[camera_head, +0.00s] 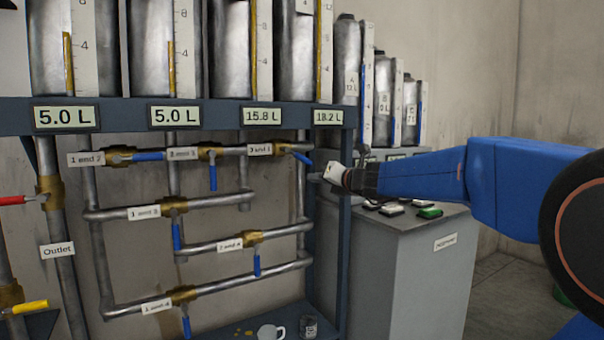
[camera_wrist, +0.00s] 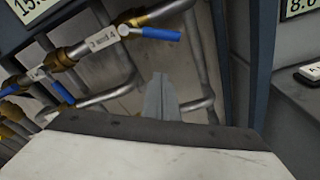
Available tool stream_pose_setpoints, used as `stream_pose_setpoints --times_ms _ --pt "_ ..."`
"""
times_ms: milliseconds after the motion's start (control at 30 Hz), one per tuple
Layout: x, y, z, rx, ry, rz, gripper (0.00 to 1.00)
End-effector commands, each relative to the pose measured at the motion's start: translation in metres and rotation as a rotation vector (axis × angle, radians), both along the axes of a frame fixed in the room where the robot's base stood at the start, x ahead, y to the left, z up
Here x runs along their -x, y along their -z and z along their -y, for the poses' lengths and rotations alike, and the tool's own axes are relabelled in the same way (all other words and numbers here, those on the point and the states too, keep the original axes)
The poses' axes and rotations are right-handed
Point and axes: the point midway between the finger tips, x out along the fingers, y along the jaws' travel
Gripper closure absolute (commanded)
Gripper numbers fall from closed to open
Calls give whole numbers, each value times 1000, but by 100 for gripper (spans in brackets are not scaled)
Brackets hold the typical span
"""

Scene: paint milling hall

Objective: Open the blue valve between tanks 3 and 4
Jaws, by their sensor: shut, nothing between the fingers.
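The "3 and 4" valve has a white label (camera_head: 260,149) and a blue lever (camera_head: 301,158) at the right end of the top pipe. The lever points right and slants a little down from the pipe in the head view. In the wrist view the same lever (camera_wrist: 160,34) shows at the top, right of its label (camera_wrist: 102,39). My gripper (camera_head: 315,177) is just right of and below the lever's end in the head view. In the wrist view its fingers (camera_wrist: 160,98) are together and empty, below the lever, with no clear contact. The valve body is partly hidden.
Other blue levers include "2 and 3" (camera_head: 212,177), hanging down, and "1 and 2" (camera_head: 148,155), along its pipe. The rack's dark right post (camera_head: 343,250) stands beside my gripper. A grey cabinet (camera_head: 410,270) is to the right. A white mug (camera_head: 270,332) sits low.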

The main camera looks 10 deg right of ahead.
Motion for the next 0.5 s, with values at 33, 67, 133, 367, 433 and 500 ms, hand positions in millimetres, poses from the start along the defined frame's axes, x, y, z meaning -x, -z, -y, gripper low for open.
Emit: stream_pose_setpoints --times_ms 33,67,133,367,433,500 --pt "-5 1 -2 1 -1 0 100" --pt "-8 1 -4 1 -3 0 100" --pt "-17 3 -8 2 -3 0 100" --pt "-52 7 -22 5 -5 1 100" --pt "-63 9 -27 5 -5 1 100" --pt "-73 9 -31 4 -5 2 100"
